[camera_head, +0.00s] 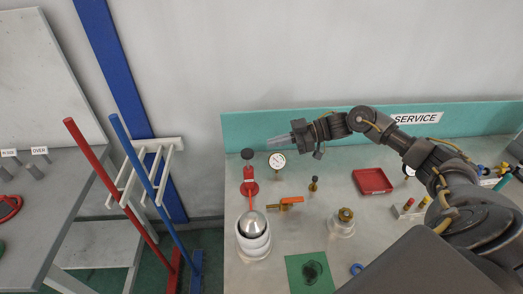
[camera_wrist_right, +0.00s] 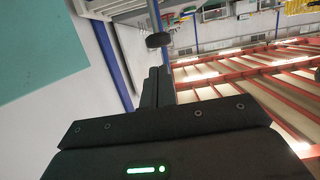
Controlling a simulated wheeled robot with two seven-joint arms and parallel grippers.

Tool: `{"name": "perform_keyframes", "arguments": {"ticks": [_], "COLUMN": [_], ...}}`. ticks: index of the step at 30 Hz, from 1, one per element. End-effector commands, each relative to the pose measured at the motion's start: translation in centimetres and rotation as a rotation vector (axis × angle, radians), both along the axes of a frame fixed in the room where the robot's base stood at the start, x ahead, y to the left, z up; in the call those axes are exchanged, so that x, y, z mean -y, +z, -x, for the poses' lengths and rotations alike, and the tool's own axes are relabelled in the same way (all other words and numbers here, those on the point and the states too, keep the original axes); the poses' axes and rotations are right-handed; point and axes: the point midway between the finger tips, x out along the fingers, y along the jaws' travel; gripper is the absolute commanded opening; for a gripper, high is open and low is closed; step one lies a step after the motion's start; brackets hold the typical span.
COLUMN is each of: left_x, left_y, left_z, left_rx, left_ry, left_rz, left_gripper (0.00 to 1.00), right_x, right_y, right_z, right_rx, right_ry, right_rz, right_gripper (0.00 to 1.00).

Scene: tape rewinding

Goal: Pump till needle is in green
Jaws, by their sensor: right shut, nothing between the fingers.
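A small red pump (camera_head: 249,187) stands on the grey bench at its left back, with a black round knob (camera_head: 247,153) on top. A white dial gauge (camera_head: 277,161) is just right of the knob; its needle and green zone are too small to read. My right gripper (camera_head: 272,143) reaches in from the right and points left, above and behind the gauge. It is shut and empty, apart from the knob. In the right wrist view, the black knob (camera_wrist_right: 158,40) is ahead of the shut fingers (camera_wrist_right: 157,75). My left gripper is not in view.
A brass valve with an orange handle (camera_head: 291,201), a white vessel with a metal dome (camera_head: 253,235) and a brass-topped fitting (camera_head: 342,221) stand in front. A red tray (camera_head: 372,181) lies to the right. A teal back panel (camera_head: 300,130) borders the bench.

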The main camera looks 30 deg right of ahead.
Motion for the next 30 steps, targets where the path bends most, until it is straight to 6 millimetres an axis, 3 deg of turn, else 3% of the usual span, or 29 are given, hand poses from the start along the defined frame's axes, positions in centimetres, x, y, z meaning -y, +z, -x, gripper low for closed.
{"name": "perform_keyframes", "arguments": {"ticks": [3, 9, 30], "left_x": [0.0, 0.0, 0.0], "left_y": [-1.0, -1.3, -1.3], "left_z": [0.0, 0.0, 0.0], "left_rx": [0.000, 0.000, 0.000], "left_ry": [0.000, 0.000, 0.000], "left_rz": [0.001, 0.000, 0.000], "left_gripper": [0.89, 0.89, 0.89], "right_x": [1.6, 2.7, 2.8], "right_y": [0.2, 0.8, 0.9], "right_z": [0.7, 1.3, 1.4], "right_rx": [0.002, 0.002, 0.003], "right_ry": [0.000, 0.000, 0.000], "right_rz": [0.002, 0.001, -0.001], "right_gripper": [0.00, 0.00, 0.00]}}
